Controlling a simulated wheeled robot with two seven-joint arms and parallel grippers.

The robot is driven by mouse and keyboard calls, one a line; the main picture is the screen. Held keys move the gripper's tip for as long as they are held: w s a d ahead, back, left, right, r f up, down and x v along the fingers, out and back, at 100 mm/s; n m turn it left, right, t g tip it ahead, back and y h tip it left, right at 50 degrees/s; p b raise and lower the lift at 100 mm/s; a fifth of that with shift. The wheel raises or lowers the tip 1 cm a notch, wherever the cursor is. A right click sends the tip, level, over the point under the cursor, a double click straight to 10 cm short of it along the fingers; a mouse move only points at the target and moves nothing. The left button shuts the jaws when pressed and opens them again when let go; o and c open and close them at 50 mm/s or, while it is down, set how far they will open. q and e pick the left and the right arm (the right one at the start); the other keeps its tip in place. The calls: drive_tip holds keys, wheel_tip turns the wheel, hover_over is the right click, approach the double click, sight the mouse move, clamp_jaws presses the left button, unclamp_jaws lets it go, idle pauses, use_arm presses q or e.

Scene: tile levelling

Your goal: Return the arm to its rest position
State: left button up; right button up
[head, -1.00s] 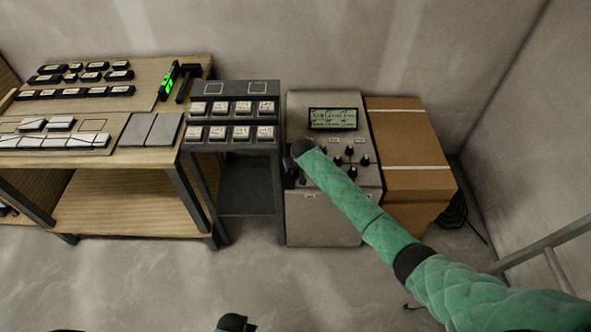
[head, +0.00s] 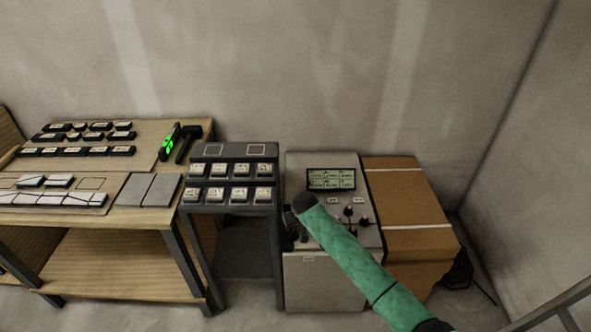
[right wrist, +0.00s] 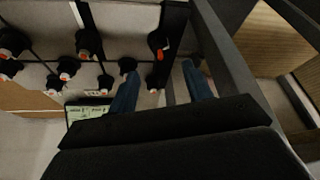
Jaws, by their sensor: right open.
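My right arm (head: 358,262), in a green sleeve, reaches in from the lower right of the head view over a grey control cabinet (head: 322,270). Its dark gripper (head: 292,228) is by the cabinet's left edge, mostly hidden behind the wrist. In the right wrist view the two blue fingers of the right gripper (right wrist: 160,80) are apart, with a dark knob or lever with an orange mark (right wrist: 157,45) beyond the gap. I cannot tell whether they touch it. Nothing shows held between them. My left gripper is not in view.
The cabinet has a lit display (head: 331,179) and several black knobs (head: 354,212). A cardboard box (head: 405,205) stands close on its right. A dark stand (head: 235,152) with labelled blocks is on its left, then a wooden bench (head: 120,262) with tiles. The wall behind is bare.

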drive_tip(key=w+d+r+n+t, duration=0.2)
drive_tip(key=w+r+t, duration=0.15)
drive_tip(key=r, duration=0.45)
drive_tip(key=s+d+f+m+g, duration=0.1)
drive_tip(key=s+d+f+m, duration=0.1)
drive_tip(key=s+d+f, duration=0.65)
drive_tip(key=s+d+f+m+g, duration=0.1)
drive_tip(key=s+d+f, duration=0.2)
drive_tip(key=s+f, duration=1.05)
drive_tip(key=s+d+f+g, duration=0.1)
drive_tip(key=s+f, duration=0.3)
drive_tip(key=s, duration=0.7)
drive_tip(key=s+f+g, duration=0.2)
drive_tip(key=s+f, duration=0.2)
drive_tip(key=s, duration=0.7)
drive_tip(key=s+d+f+m+g+h, duration=0.1)
drive_tip(key=s+f, duration=0.3)
drive_tip(key=s, duration=0.7)
drive_tip(key=shift+d+g, duration=0.35)
